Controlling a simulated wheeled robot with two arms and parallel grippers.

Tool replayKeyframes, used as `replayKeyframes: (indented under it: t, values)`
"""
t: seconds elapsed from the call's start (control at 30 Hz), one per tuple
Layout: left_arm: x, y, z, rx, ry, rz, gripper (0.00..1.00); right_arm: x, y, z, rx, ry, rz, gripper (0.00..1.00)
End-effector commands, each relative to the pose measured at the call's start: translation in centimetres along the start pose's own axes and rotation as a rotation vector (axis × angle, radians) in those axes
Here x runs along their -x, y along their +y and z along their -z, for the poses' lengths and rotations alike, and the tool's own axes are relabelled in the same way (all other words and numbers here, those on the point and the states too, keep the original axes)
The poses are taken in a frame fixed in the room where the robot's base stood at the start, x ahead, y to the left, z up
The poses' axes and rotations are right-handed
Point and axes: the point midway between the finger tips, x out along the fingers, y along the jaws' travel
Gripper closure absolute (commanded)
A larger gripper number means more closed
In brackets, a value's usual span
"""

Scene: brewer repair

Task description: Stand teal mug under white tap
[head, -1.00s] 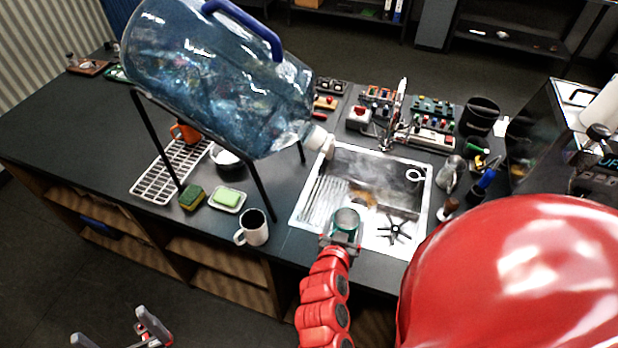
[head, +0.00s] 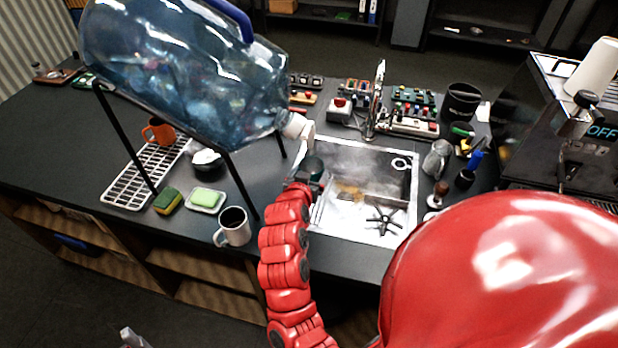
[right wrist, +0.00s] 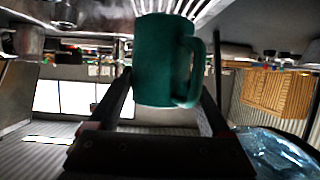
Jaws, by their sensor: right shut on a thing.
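The teal mug (head: 314,164) is in my right gripper (head: 305,180), over the left edge of the sink. In the right wrist view the teal mug (right wrist: 162,62) sits between the fingers, its handle on the right. The white tap (head: 298,128) is on the mouth of the tilted blue water bottle (head: 185,75). The mug shows just below and slightly right of the tap, apart from it; whether it is straight under is unclear. Only a tip of my left gripper (head: 131,338) shows at the bottom left.
The metal sink (head: 345,225) holds a black spider-shaped part (head: 383,219). A white mug (head: 234,228), green soap dish (head: 206,200) and sponge (head: 167,201) stand left of my right arm. A black stand (head: 122,135) carries the bottle. A metal faucet (head: 376,105) rises behind the sink.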

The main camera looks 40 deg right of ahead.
Motion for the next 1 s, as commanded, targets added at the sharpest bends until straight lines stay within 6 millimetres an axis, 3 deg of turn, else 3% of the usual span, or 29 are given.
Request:
replayKeyframes:
  t: [0.17, 0.37, 0.83, 0.87, 0.93, 1.0]
  values:
    - [-0.7, 0.0, 0.1, 0.000, 0.000, 0.000, 0.00, -0.9, -0.6, 0.2, 0.004, -0.001, 0.000, 0.88]
    - [-2.1, -0.1, 0.4, 0.000, 0.000, 0.000, 0.00, -1.9, -0.4, -2.6, 0.004, -0.004, -0.002, 0.88]
    - [-1.5, -0.1, 0.2, 0.000, 0.000, 0.000, 0.00, -2.3, -0.5, -3.5, 0.000, 0.002, 0.002, 0.88]
    - [-1.7, -0.1, 0.3, 0.000, 0.000, 0.000, 0.00, -2.2, -0.5, -3.4, 0.000, 0.001, 0.001, 0.13]
    - [-1.7, -0.1, 0.3, 0.000, 0.000, 0.000, 0.00, -2.2, -0.5, -3.3, 0.000, 0.001, 0.001, 0.00]
    - [-1.7, -0.1, 0.3, 0.000, 0.000, 0.000, 0.00, -2.2, -0.5, -3.3, 0.001, 0.000, 0.001, 0.00]
